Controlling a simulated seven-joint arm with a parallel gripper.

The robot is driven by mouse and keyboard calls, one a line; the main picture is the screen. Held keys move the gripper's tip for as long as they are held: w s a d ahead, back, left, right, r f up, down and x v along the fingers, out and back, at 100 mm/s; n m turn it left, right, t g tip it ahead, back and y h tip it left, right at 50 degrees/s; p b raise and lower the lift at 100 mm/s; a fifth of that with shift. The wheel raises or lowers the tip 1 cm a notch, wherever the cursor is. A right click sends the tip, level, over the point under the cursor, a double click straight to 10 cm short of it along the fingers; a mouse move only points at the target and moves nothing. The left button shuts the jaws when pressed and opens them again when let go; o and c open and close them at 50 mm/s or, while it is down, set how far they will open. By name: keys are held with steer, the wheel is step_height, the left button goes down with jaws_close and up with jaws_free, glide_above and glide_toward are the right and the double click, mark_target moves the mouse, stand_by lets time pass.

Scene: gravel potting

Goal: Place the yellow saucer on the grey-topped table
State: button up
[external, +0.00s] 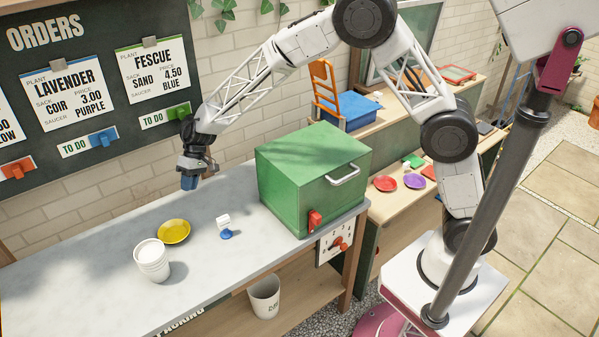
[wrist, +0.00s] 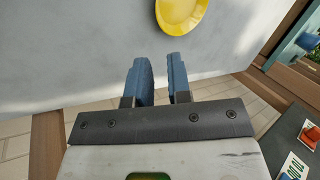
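The yellow saucer (external: 174,232) lies flat on the grey-topped table (external: 105,265), behind the stack of white pots. It also shows at the top of the wrist view (wrist: 181,14), partly cut off by the frame edge. My gripper (external: 190,182) is above the back edge of the table, to the right of the saucer and apart from it. In the wrist view my two blue fingers (wrist: 160,82) stand apart with nothing between them.
A stack of white pots (external: 152,262) stands in front of the saucer. A small white and blue item (external: 225,229) is to its right. A green box (external: 312,175) with a handle fills the table's right end. An order board (external: 95,85) hangs behind.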

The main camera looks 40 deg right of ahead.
stand_by(0.3)
steer(key=w+d+r+t+y, duration=0.1)
steer(key=w+d+r+t, duration=0.15)
steer(key=d+r, duration=0.3)
steer(key=w+d+r+m+t+y, duration=0.1)
steer(key=w+d+r+t, duration=0.1)
steer(key=d+r+t, duration=0.3)
steer(key=w+d+r+t+y, duration=0.1)
steer(key=w+d+r, duration=0.1)
steer(key=d+r, duration=0.35)
steer(key=s+d+r+m+t+h, duration=0.25)
steer(key=d+r, duration=0.25)
steer(key=d, duration=0.6)
steer(key=s+d+r+m+t+h, duration=0.1)
steer(key=d+r+t+h, duration=0.2)
steer(key=d+r, duration=0.5)
steer(key=s+d+f+m+g+h, duration=0.25)
steer(key=s+d+h, duration=0.25)
steer(key=s+d, duration=1.35)
steer(key=s+d+f+g+y, duration=0.1)
steer(key=s+d+f+g, duration=0.1)
steer(key=s, duration=0.8)
steer(key=s+d+f+n+g+y, duration=0.1)
steer(key=s+d+f+g, duration=0.2)
steer(key=s, duration=0.8)
steer(key=shift+d+f+g, duration=0.3)
steer(key=shift+f+g, duration=0.25)
steer(key=shift+f, duration=0.15)
